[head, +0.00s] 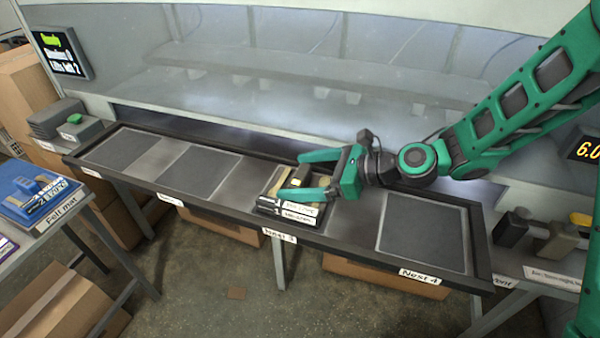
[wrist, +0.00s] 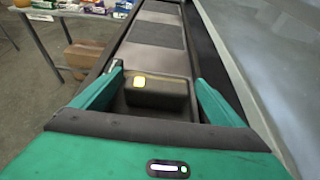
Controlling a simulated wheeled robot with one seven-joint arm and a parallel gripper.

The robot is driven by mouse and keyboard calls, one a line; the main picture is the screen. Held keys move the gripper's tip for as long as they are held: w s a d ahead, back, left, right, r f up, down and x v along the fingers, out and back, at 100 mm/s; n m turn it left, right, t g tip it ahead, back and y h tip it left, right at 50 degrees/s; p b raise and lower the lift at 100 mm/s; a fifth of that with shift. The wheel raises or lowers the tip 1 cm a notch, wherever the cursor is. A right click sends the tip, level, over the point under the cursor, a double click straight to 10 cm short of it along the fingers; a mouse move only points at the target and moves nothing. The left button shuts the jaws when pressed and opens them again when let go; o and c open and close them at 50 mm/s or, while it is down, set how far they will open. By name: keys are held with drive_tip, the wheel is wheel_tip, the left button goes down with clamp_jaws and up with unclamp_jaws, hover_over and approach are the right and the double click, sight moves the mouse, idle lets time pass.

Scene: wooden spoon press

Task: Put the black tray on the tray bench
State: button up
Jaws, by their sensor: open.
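In the head view a black tray (head: 266,203) with white labels on its front lies on the long dark bench at the spot marked Nest 3. Tan and dark blocks sit on it. My gripper (head: 289,176) is open, with one finger on the far side and one along the near side of these blocks. In the wrist view a dark block (wrist: 165,95) with a lit yellow square lies between the open fingers (wrist: 158,78). Whether the fingers touch it I cannot tell. No label naming the tray bench is readable; a table (head: 85,199) at the left carries a "Felt mat" label.
The long bench (head: 225,224) has a raised dark rim and empty dark pads, including Nest 4 (head: 425,238). A blue tray (head: 38,192) is on the left table. Cardboard boxes (head: 55,300) are on the floor.

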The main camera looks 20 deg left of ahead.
drive_tip(key=v, duration=0.9)
drive_tip(key=shift+w+d, duration=0.15)
drive_tip(key=shift+d, duration=0.15)
drive_tip(key=shift+d+r, duration=0.2)
drive_tip(key=shift+d, duration=0.35)
